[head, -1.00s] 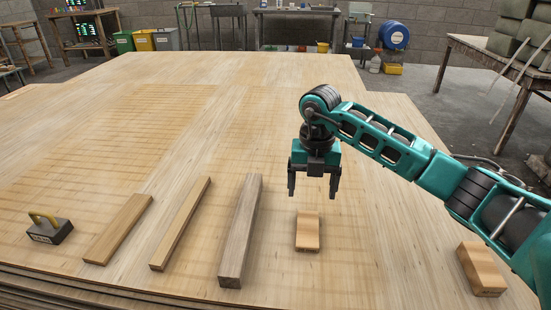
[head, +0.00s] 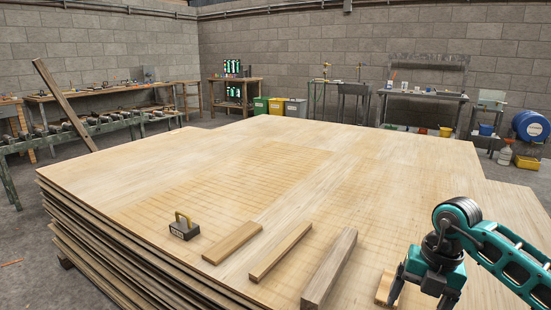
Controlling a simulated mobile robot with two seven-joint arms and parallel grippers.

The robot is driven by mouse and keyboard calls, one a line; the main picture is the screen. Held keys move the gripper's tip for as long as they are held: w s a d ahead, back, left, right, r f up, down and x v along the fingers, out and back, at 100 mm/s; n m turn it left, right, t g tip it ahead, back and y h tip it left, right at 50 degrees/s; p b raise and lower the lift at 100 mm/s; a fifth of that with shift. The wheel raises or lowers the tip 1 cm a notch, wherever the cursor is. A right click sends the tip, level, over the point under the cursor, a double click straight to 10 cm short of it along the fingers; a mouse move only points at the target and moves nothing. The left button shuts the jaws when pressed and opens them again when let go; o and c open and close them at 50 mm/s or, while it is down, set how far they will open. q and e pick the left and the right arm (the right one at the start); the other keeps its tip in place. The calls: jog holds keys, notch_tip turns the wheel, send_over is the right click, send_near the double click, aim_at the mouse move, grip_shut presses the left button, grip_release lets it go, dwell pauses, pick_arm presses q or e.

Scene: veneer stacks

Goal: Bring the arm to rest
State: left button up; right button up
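My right arm comes in from the right edge. Its gripper (head: 423,292) hangs fingers down at the lower right, over the near part of the veneer stack (head: 290,180). The two fingers are spread, and I see nothing between them. The small wood block (head: 384,288) shows just left of the gripper, partly hidden by its left finger. My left gripper is not in view.
A grey-brown beam (head: 329,268), two flatter wood strips (head: 281,252) (head: 233,242) and a dark block with a yellow handle (head: 184,228) lie on the stack. The stack's far part is clear. Workbenches, bins (head: 277,106) and a blue drum (head: 530,126) stand behind.

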jog(key=s+a+f+n+y, duration=0.25)
jog(key=a+y, duration=0.25)
jog(key=a, duration=0.6)
jog(key=s+a+r+m+t+y, duration=0.2)
jog(key=a+r+y, duration=0.1)
jog(key=a+y, duration=0.3)
jog(key=s+a+r+m+t+y, duration=0.1)
jog(key=a+r+m+t+y, duration=0.15)
jog(key=a+r+y, duration=0.35)
jog(key=w+d+f+m+t+h, duration=0.1)
jog(key=d+f+m+t+h, duration=0.6)
jog(key=m+t+h, duration=0.8)
jog(key=s+d+f+m+g, duration=0.4)
jog(key=s+f+m+g, duration=0.4)
jog(key=s+f+m, duration=0.4)
pick_arm(q)
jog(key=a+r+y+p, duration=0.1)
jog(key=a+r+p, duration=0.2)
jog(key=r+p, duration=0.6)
jog(key=p, duration=0.4)
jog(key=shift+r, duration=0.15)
pick_arm(e)
notch_tip(320, 180, up, 7)
jog(key=d+n+h, duration=0.1)
jog(key=d, duration=0.1)
jog(key=shift+d+g+h, duration=0.3)
jog(key=shift+d+g, duration=0.1)
jog(key=shift+g, duration=0.05)
